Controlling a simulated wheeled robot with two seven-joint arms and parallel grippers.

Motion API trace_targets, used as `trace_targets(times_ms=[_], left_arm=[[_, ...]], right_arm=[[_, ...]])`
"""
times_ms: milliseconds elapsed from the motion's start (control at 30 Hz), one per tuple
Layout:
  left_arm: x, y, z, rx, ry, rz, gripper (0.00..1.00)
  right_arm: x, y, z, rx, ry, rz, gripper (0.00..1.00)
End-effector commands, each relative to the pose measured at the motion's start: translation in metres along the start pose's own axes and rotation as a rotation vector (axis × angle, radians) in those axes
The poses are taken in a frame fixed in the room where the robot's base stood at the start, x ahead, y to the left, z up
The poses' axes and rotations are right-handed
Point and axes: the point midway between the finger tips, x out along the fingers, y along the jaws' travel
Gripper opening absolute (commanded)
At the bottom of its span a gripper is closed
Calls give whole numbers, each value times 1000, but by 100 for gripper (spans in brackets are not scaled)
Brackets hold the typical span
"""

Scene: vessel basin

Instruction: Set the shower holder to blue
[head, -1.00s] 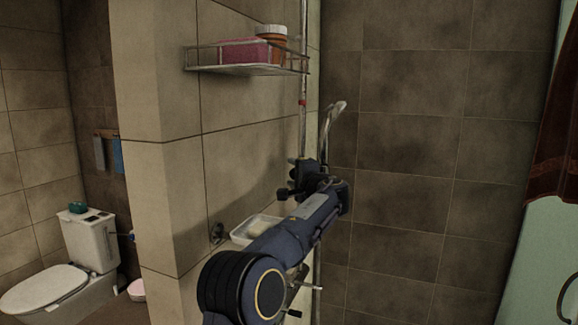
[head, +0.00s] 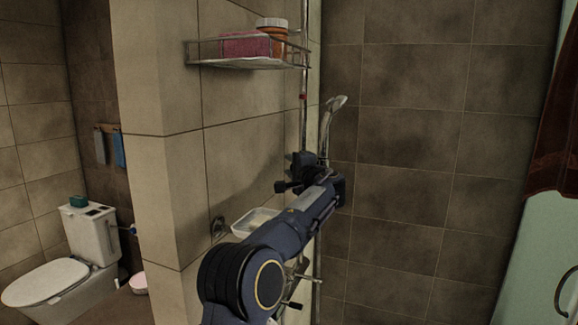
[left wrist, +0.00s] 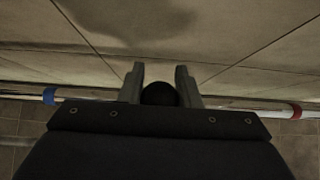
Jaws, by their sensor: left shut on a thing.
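The shower holder's dark round knob (left wrist: 160,94) sits between the fingers of my left gripper (left wrist: 160,85), which is shut on it. In the head view the left gripper (head: 305,172) is at the upright rail (head: 303,125) and hides most of the holder. A red mark (head: 303,98) is on the rail above the gripper; it shows at right in the left wrist view (left wrist: 296,110). A blue mark (left wrist: 49,96) is on the rail at left there; my arm hides it in the head view. The shower head (head: 335,103) stands above the holder. My right gripper is out of view.
A white soap dish (head: 240,224) is below, near my arm. A tap lever (head: 310,279) is lower. The tiled wall at right is bare.

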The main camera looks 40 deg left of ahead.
Motion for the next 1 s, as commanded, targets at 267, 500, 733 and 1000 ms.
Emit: trace_targets(times_ms=[267,500,733,1000], left_arm=[[-2,30,-6,0,14,2,0],[-2,76,-7,2,13,5,0],[-2,116,-8,2,15,6,0],[-2,149,-9,4,17,6,0]], right_arm=[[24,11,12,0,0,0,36],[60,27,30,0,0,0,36],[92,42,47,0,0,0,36],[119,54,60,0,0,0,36]])
